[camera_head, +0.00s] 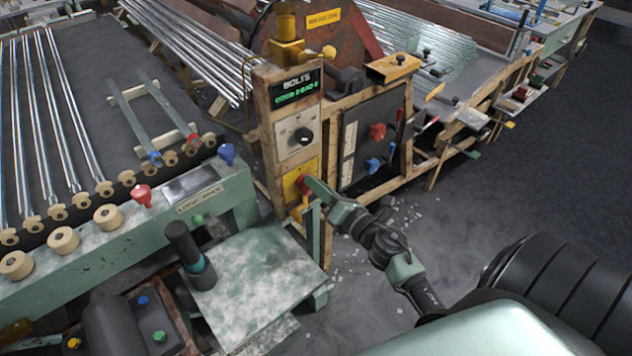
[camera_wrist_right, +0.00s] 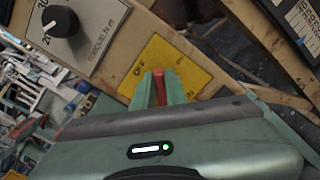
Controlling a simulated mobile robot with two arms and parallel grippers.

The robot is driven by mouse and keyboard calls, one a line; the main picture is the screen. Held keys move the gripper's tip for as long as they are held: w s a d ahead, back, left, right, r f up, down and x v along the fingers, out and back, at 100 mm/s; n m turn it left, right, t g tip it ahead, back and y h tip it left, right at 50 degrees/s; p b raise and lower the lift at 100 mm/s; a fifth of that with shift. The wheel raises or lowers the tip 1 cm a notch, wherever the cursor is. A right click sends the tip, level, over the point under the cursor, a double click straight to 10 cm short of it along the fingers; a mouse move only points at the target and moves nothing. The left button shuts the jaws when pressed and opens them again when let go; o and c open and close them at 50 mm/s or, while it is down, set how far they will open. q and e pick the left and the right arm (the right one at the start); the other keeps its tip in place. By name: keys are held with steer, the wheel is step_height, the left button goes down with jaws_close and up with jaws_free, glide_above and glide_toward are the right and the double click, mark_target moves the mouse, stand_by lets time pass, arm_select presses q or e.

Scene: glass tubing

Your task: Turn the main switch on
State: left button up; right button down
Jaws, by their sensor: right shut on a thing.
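The main switch shows as a red lever on a yellow plate (camera_head: 294,180), low on a wooden-framed panel post. In the right wrist view the red lever (camera_wrist_right: 159,85) stands between the two green fingers of my right gripper (camera_wrist_right: 159,93). Behind it is the yellow plate (camera_wrist_right: 181,64), with lettering that looks like "OFF". In the head view my right gripper (camera_head: 308,186) is at the plate, shut on the lever. The fingers hide part of the lever and plate. My left gripper is not in view.
Above the switch are a black torque knob (camera_head: 303,136) and a green-lit display (camera_head: 296,88). A dark panel (camera_head: 370,135) with red and blue knobs stands to the right. A green bench (camera_head: 250,285) stands at the lower left. The floor at the right is open.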

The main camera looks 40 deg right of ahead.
steer(key=shift+d+f+m+p, duration=0.15)
steer(key=shift+m+p, duration=0.25)
steer(key=shift+m, duration=1.1)
steer(key=shift+f+m+p, duration=0.25)
steer(key=shift+m+p, duration=0.15)
steer(key=shift+m, duration=1.1)
steer(key=shift+d+f+m+p, duration=0.15)
steer(key=shift+m+p, duration=0.25)
steer(key=shift+m, duration=1.1)
steer(key=shift+a, duration=0.15)
steer(key=c, duration=1.4)
jaws_free()
steer(key=shift+w+f, duration=0.1)
steer(key=shift+w, duration=0.05)
steer(key=shift+c, duration=0.2)
steer(key=s+b, duration=0.1)
steer(key=s, duration=0.6)
steer(key=shift+s+d, duration=0.3)
steer(key=shift+s, duration=0.1)
